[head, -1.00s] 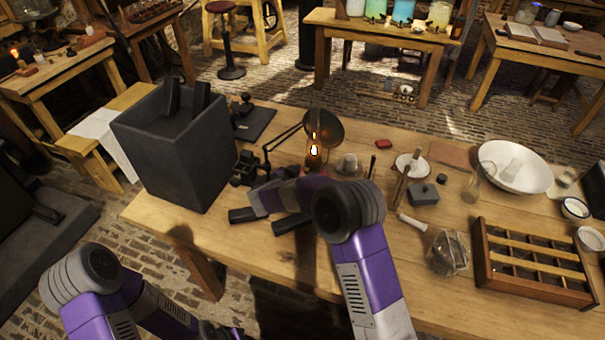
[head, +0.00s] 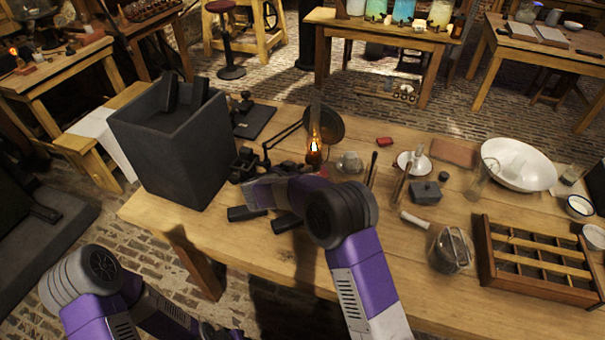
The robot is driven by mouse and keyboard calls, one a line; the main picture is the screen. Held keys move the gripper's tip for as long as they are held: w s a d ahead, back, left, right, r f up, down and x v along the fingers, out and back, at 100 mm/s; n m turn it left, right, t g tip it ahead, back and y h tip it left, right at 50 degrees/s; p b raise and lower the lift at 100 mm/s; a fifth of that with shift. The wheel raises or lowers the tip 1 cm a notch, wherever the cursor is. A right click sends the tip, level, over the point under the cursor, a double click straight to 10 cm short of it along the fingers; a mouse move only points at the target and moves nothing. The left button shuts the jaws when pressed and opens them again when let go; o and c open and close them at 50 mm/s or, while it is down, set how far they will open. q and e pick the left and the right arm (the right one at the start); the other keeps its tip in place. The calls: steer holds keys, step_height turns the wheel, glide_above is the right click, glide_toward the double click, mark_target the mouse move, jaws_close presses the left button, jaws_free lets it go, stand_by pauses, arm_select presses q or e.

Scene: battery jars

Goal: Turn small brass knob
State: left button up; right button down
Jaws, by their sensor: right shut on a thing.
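The small brass knob cannot be made out at this size. A lit oil lamp (head: 315,150) with a small flame stands upright on the wooden table, in front of a dark round reflector (head: 328,122). My right gripper (head: 266,217) is just in front and left of the lamp, low over the table, with dark fingers pointing to the left. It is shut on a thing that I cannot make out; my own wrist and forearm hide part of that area. My left arm shows at the lower left, but its gripper is out of view.
A tall dark grey box (head: 185,160) stands left of the gripper, close to small black devices (head: 244,163). To the right are a glass jar (head: 450,249), a wooden compartment tray (head: 487,258) and a white bowl (head: 518,164). The table's front middle is mostly bare.

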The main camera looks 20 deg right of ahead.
steer(key=n+h, duration=0.2)
steer(key=n, duration=0.2)
steer(key=f+n+g+h+b, duration=0.1)
steer(key=n+h, duration=0.1)
steer(key=n, duration=0.3)
steer(key=n+h+b, duration=0.1)
steer(key=n+h, duration=0.1)
steer(key=n, duration=0.2)
steer(key=shift+w+a+f+n+g+h, duration=0.25)
steer(key=shift+w+a+n+g+h, duration=0.05)
steer(key=shift+w+a+g+h, duration=0.1)
stand_by(0.7)
steer(key=c, duration=1)
jaws_free()
steer(key=shift+d, duration=0.1)
steer(key=shift+s, duration=0.1)
steer(key=p+v, duration=0.1)
steer(key=v, duration=0.6)
steer(key=shift+a, duration=0.3)
